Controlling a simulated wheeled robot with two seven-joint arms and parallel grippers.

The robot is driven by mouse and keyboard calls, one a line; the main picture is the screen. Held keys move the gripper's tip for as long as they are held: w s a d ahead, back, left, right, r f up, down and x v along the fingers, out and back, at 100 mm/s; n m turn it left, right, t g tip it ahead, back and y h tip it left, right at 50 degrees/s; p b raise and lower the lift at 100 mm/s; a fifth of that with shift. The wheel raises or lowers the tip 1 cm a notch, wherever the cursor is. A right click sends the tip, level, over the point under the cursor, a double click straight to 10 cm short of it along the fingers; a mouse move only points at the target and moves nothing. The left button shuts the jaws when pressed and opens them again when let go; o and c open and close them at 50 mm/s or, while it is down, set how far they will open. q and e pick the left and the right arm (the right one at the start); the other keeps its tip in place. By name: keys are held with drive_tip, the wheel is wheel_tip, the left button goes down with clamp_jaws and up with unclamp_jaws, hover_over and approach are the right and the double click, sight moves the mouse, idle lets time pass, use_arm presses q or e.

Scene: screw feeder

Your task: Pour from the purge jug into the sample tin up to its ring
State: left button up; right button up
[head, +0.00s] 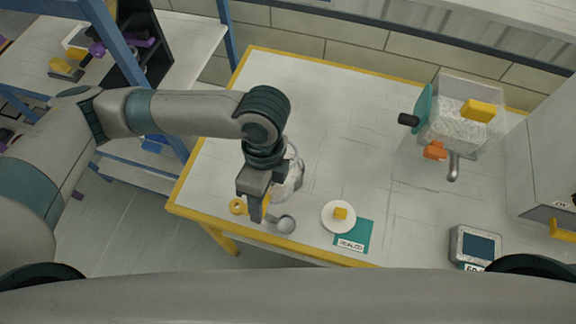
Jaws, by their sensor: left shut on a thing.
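The clear purge jug (292,182) is partly hidden behind my left gripper (255,207), above the left part of the table. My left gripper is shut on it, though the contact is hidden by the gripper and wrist. The jug's contents and exact tilt are hard to make out. No sample tin with a ring is clearly recognisable. A white round piece (329,221) with a yellow block on it sits to the right of the jug, overlapping a teal labelled card (361,231). My right gripper is not in view.
A scoop (286,224) with a yellow ring end lies beneath my left gripper. A clear hopper of white granules (450,133) stands at right. A grey display unit (463,243) is at front right. The yellow-edged table (350,115) is clear in the middle and back.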

use_arm(q)
drive_tip(key=shift+r, duration=0.15)
drive_tip(key=shift+r, duration=1.35)
drive_tip(key=shift+w+a+f+n+b, duration=0.25)
drive_tip(key=shift+w+f+n+b, duration=0.05)
drive_tip(key=shift+f+n+b, duration=0.15)
drive_tip(key=w+a+f+n+t+h+b, duration=0.1)
drive_tip(key=w+a+f+n+b, duration=0.2)
drive_tip(key=w+a+n+b, duration=0.3)
drive_tip(key=w+a+f+n+t+h+b, duration=0.1)
drive_tip(key=w+a+n+b, duration=0.5)
drive_tip(key=n, duration=0.9)
drive_tip(key=a+f+h+b, duration=0.1)
drive_tip(key=a+f+b, duration=0.1)
drive_tip(key=a, duration=0.1)
drive_tip(key=shift+f+b, duration=0.35)
drive_tip(key=shift+b, duration=0.05)
